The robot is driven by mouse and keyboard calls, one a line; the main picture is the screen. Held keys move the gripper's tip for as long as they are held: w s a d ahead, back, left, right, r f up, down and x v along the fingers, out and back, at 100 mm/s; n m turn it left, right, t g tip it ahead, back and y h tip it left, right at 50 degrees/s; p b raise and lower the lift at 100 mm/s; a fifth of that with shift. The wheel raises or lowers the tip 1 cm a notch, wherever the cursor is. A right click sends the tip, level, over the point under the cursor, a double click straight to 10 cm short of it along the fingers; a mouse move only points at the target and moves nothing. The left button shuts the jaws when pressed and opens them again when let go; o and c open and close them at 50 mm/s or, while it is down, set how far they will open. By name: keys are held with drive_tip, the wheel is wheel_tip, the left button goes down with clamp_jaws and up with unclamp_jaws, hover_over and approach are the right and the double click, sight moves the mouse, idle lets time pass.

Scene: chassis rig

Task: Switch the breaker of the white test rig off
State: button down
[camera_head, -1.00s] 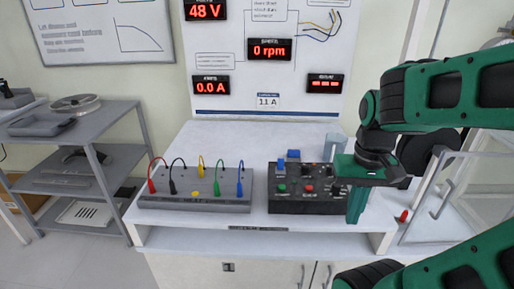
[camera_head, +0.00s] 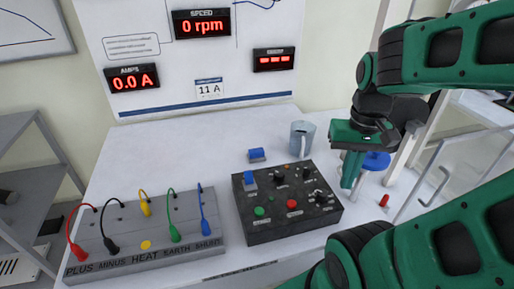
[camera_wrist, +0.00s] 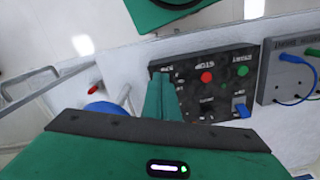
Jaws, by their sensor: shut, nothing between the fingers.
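The white test rig is a bench (camera_head: 180,150) with a back panel (camera_head: 160,100) showing 0.0 A and 0 rpm. A black control box (camera_head: 285,228) stands on it, with a green button (camera_head: 259,211), a red button (camera_head: 292,204), dark knobs and a blue switch lever (camera_head: 250,180). The lever also shows in the wrist view (camera_wrist: 243,111). A separate blue piece (camera_head: 257,154) lies behind the box. I cannot tell which part is the breaker. My gripper (camera_head: 350,178) is shut and empty, pointing down at the right of the box; its fingers show in the wrist view (camera_wrist: 156,100).
A grey terminal block (camera_head: 145,240) with several coloured leads stands left of the box. A grey mug (camera_head: 303,138) is behind it. A blue round object (camera_head: 376,163) and a small red piece (camera_head: 384,200) are at the right. The bench behind the terminal block is clear.

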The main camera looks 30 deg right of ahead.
drive_tip(key=shift+w+d, duration=0.15)
drive_tip(key=shift+w, duration=0.05)
drive_tip(key=w+a+r+n, duration=0.1)
drive_tip(key=w+a+r, duration=0.1)
drive_tip(key=w, duration=0.6)
drive_tip(key=w+a+r+n, duration=0.1)
drive_tip(key=w+a, duration=0.1)
drive_tip(key=w, duration=0.5)
drive_tip(key=w+a+f+n, duration=0.2)
drive_tip(key=w+a, duration=0.8)
drive_tip(key=w, duration=0.3)
drive_tip(key=shift+a+g, duration=0.3)
drive_tip(key=shift+g, duration=0.1)
drive_tip(key=shift+f, duration=0.15)
